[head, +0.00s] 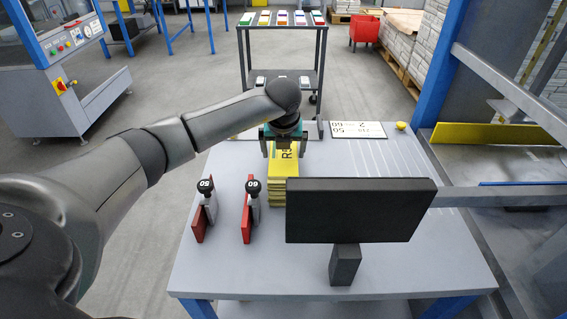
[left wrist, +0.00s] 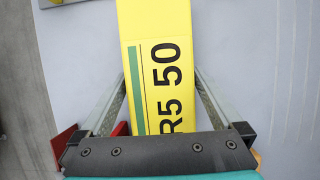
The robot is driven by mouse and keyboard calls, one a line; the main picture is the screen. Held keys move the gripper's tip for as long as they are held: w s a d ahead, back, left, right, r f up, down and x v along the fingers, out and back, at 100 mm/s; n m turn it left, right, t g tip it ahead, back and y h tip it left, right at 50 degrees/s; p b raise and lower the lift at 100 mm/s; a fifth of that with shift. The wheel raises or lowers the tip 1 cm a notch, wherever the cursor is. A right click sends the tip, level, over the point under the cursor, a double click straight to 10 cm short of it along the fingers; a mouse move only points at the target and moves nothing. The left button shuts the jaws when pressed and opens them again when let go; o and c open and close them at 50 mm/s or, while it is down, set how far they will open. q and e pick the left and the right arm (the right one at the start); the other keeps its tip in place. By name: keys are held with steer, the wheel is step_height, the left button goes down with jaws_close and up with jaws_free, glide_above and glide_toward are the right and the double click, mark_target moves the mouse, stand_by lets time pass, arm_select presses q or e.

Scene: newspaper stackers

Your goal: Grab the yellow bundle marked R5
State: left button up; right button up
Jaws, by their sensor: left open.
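The yellow bundle (head: 283,188), a stack of several yellow layers, stands on the grey table with "R5" printed on its top. In the left wrist view the bundle (left wrist: 158,50) shows "R5 50" and a green stripe. My left gripper (head: 284,148) is open above the far part of the bundle. In the left wrist view its two fingers (left wrist: 159,78) lie on either side of the bundle, with a gap showing on each side. Whether the fingers reach below its top is hard to tell. My right gripper is not in view.
White signs (head: 358,130) lie at the table's far edge. Blue posts rise at right.

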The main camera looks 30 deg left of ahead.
arm_select(q)
steer(key=shift+w+a+f, duration=0.1)
steer(key=shift+w+f, duration=0.15)
steer(key=shift+f, duration=0.45)
jaws_close()
steer(key=shift+w+r, duration=0.15)
steer(key=shift+r, duration=0.05)
stand_by(0.4)
